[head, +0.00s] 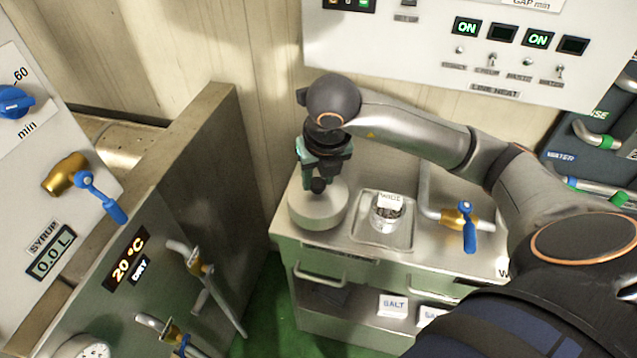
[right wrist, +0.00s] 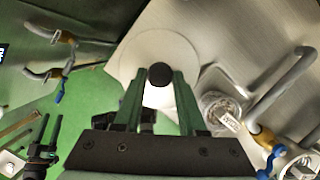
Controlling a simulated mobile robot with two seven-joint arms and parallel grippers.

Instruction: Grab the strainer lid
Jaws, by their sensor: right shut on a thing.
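The strainer lid (head: 318,207) is a round, pale grey metal piece with a black ball knob on top. It is at the left end of the steel counter in the head view. In the right wrist view the lid (right wrist: 150,42) is a pale disc with the knob (right wrist: 160,72) at its middle. My right gripper (head: 319,180) comes from above and is shut on the knob, its green fingers on either side. I cannot tell whether the lid touches the counter. A dark two-pronged shape at the lower left of the right wrist view looks like my left gripper (right wrist: 43,138).
A labelled metal canister (head: 387,213) stands in a shallow tray (head: 375,238) right of the lid. A pipe valve with a blue handle (head: 468,228) is further right. A steel tank wall (head: 225,190) with valves stands at left, and a switch panel (head: 420,52) is behind.

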